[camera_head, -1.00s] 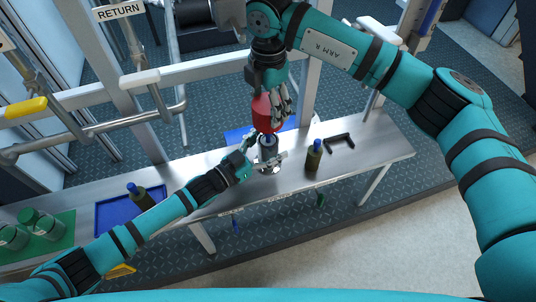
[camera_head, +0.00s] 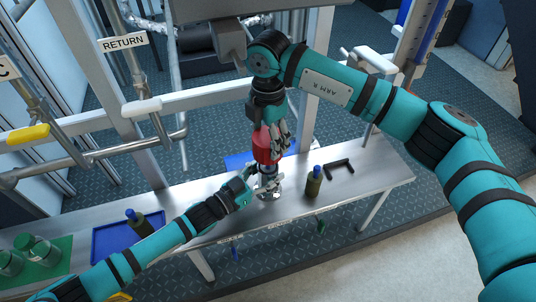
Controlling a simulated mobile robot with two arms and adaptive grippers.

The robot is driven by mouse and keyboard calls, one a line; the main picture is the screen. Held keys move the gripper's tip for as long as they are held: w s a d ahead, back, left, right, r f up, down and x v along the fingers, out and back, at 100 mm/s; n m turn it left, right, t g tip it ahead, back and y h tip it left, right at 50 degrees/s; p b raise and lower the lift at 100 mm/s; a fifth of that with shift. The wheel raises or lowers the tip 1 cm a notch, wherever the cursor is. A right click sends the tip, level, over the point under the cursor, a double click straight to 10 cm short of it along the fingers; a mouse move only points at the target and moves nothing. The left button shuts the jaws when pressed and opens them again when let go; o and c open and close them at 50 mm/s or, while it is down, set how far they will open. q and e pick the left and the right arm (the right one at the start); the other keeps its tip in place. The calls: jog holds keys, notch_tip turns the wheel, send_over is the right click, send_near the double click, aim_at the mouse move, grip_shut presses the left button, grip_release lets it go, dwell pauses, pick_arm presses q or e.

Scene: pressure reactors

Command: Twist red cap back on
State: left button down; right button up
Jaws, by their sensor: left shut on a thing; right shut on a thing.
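The red cap (camera_head: 263,146) is above the bench near the middle of the head view. My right gripper (camera_head: 279,142) comes down from above and is shut on it, with fingers along its right side. Below the cap is the reactor vessel (camera_head: 269,184), a metal body standing upright on the bench. My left gripper (camera_head: 258,188) comes in from the left and is shut on the vessel. The cap is in line with the vessel's top. The fingers hide much of the join, so I cannot tell whether the thread is engaged.
A dark bottle with a blue top (camera_head: 314,182) and a black handle-shaped tool (camera_head: 339,166) are to the right on the steel bench (camera_head: 375,170).

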jog(key=shift+f, duration=1.6)
jog(key=shift+f, duration=0.85)
jog(key=shift+f, duration=0.4)
jog(key=shift+s+d+f, duration=0.1)
jog(key=shift+f, duration=0.1)
